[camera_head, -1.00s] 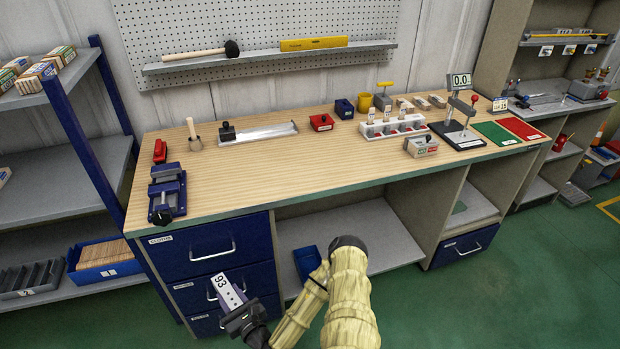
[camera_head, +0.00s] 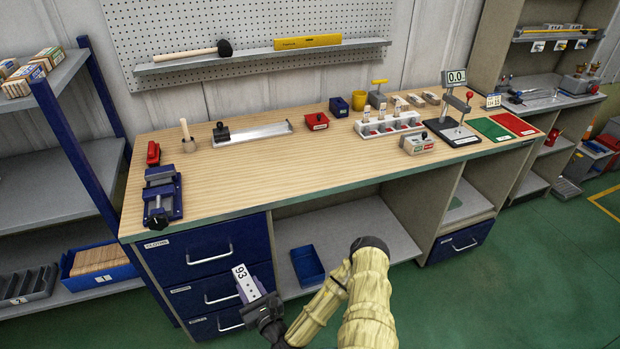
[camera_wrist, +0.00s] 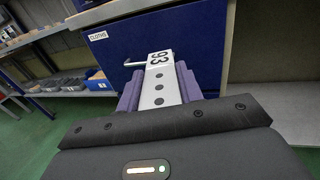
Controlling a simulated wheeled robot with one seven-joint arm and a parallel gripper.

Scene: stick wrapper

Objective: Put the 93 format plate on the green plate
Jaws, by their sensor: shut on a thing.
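The 93 format plate (camera_head: 246,283) is a light grey strip marked "93" at its far end. My gripper (camera_head: 256,298) is shut on it and holds it in front of the blue drawers, below the bench top. In the wrist view the plate (camera_wrist: 160,82) sits between the two purple fingers (camera_wrist: 160,92), with its numbered end pointing away and a few dark holes along it. The green plate (camera_head: 491,129) lies flat on the bench at the right, beside a red plate (camera_head: 516,123). It is far from my gripper.
The wooden bench top (camera_head: 270,175) is clear in its middle. A vise (camera_head: 162,195) stands at its left end. A gauge stand (camera_head: 452,125) stands just left of the green plate. A white rack (camera_head: 388,126) is further left. Blue drawers (camera_head: 205,250) are behind my gripper.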

